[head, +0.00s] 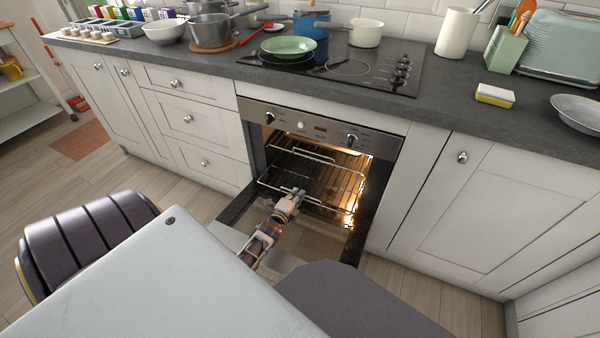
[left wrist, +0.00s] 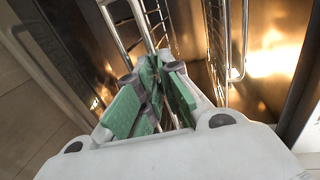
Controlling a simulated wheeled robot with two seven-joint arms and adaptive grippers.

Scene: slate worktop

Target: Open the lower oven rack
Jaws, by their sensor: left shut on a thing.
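The oven (head: 330,130) stands open with its door (head: 285,240) folded down and its inside lit. The lower rack (head: 325,208) is a wire rack whose front rail shows near the oven mouth; another wire rack (head: 335,163) sits above it. My left gripper (head: 293,193) reaches over the door and is shut on the front rail of the lower rack. In the left wrist view its green-padded fingers (left wrist: 160,68) close around a metal bar (left wrist: 145,30). The fingers hide part of the rail. My right gripper is not in view.
The hob (head: 345,68) above holds a green plate (head: 289,46), a blue pot (head: 311,25) and a cream pan (head: 366,32). White drawers (head: 190,120) and a white cupboard door (head: 480,205) flank the oven. The lowered door lies below my gripper.

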